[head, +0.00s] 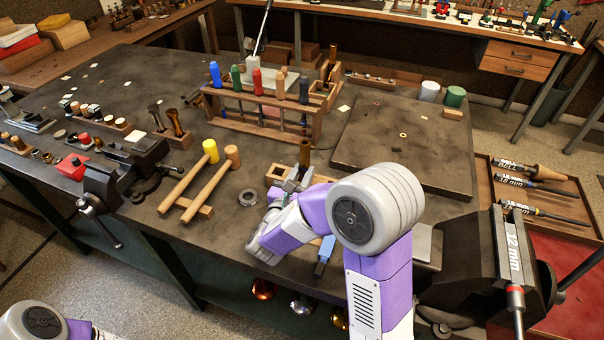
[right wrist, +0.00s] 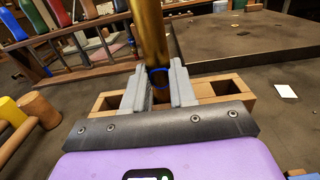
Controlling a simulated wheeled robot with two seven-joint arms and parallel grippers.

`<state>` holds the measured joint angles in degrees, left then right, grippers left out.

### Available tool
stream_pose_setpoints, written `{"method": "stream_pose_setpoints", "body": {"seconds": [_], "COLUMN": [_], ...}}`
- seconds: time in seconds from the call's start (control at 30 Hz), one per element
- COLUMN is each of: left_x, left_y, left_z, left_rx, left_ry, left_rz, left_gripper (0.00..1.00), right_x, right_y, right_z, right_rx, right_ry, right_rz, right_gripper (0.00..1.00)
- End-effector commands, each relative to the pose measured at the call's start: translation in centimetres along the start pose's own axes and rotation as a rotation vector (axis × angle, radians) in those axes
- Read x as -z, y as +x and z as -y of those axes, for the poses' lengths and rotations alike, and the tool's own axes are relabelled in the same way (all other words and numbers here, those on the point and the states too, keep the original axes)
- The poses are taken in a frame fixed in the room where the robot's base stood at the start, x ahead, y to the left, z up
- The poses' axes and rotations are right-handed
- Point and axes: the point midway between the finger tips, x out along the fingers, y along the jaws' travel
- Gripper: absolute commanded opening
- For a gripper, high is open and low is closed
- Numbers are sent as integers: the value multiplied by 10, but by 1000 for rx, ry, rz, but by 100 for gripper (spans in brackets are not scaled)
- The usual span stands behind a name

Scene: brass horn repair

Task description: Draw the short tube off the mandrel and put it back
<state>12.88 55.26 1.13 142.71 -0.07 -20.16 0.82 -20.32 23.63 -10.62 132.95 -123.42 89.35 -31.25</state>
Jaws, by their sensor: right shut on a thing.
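A brass tube (head: 305,152) stands upright at a small wooden block (head: 273,178) on the bench. It also shows in the right wrist view (right wrist: 150,35), with a blue band near its lower end. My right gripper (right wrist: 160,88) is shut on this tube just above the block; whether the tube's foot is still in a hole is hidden. A rod with a red band (head: 515,290) shows at the right vise (head: 492,262), beside a "12 mm" label; I cannot tell if it is the mandrel. My left arm shows only at the bottom left corner, its gripper out of view.
Two mallets (head: 213,182) lie left of the block. A wooden tool rack (head: 262,118) stands behind it. A dark raised slab (head: 395,172) lies to the right, mostly clear. A tray (head: 567,192) of labelled mandrels lies at far right. Another vise (head: 125,170) is at left.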

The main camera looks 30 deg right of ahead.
Motion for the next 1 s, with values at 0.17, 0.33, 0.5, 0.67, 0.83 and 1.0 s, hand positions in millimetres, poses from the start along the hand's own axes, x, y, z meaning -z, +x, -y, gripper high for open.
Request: {"method": "stream_pose_setpoints", "body": {"seconds": [0.17, 0.33, 0.5, 0.67, 0.83, 1.0], "left_x": [0, 0, 0, 1, 1, 1], "left_y": [4, 8, 11, 14, 17, 18], "left_z": [2, 3, 4, 5, 6, 7], "left_rx": [0, 0, 0, 0, 0, 0], "left_ry": [0, 0, 0, 0, 0, 0], "left_rz": [0, 0, 0, 0, 0, 0], "left_gripper": [53, 53, 53, 53, 53, 53], "right_x": [5, 10, 14, 18, 23, 26], "right_y": [0, 0, 0, 0, 0, 0], "right_z": [0, 0, 0, 0, 0, 1], "right_rx": [0, 0, 0, 0, 1, 4], "right_ry": [0, 0, 0, 0, -2, -5], "right_rz": [1, 1, 1, 1, -1, -4], "right_gripper": [0, 0, 0, 0, 0, 0]}}
